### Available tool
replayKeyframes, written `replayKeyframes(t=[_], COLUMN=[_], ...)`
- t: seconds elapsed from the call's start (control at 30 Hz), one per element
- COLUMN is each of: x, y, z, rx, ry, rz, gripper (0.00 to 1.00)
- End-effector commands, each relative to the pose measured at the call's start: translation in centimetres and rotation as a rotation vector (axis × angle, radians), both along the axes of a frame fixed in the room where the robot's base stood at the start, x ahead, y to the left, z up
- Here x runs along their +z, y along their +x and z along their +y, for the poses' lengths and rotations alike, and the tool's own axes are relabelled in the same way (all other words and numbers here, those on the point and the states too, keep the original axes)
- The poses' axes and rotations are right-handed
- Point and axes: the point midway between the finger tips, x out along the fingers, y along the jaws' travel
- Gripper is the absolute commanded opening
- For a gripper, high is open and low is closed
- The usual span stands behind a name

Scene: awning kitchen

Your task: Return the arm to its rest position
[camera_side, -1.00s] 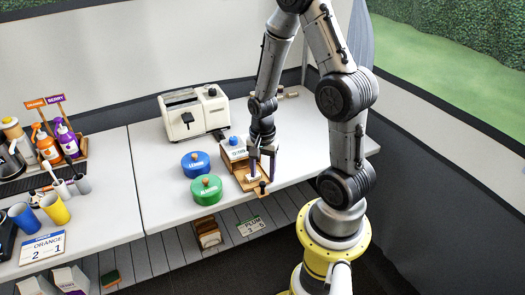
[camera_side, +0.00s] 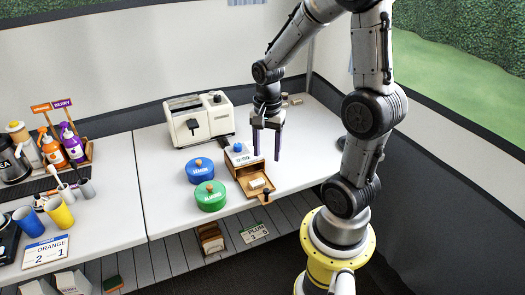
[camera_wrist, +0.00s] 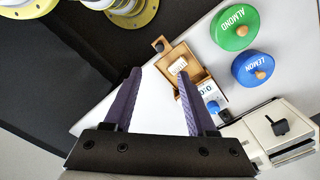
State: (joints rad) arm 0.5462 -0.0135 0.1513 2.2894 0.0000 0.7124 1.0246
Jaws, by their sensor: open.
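My gripper (camera_side: 267,148) is open and empty, with its two purple fingers pointing down above the white table (camera_side: 300,172). In the wrist view my gripper (camera_wrist: 158,100) shows bare table between its fingers. Beside it stands a small wooden box with an open drawer (camera_side: 256,184) and a scale-like top with a blue knob (camera_side: 238,148). A pale block (camera_side: 257,184) lies in the drawer; it also shows in the wrist view (camera_wrist: 178,66). The fingers look apart from the box.
A green ALMOND tin (camera_side: 210,198) and a blue LEMON tin (camera_side: 200,173) stand left of the box. A cream toaster-like machine (camera_side: 195,120) is behind them. Cups, bottles and a kettle crowd the left table. The table right of the box is clear.

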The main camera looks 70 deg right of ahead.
Motion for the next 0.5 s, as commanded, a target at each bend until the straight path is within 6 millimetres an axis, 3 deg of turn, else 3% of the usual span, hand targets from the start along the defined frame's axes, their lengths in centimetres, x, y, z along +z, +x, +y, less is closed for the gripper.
replayKeyframes(t=[0.27,0.4,0.5], x=[0.9,4.5,7.6], y=[0.8,2.1,1.8], z=[0.9,3.7,6.5], rx=[0.046,0.162,0.332], ry=[-0.017,-0.074,-0.119], rz=[-0.029,-0.148,-0.244], gripper=[0.57,0.57,0.57])
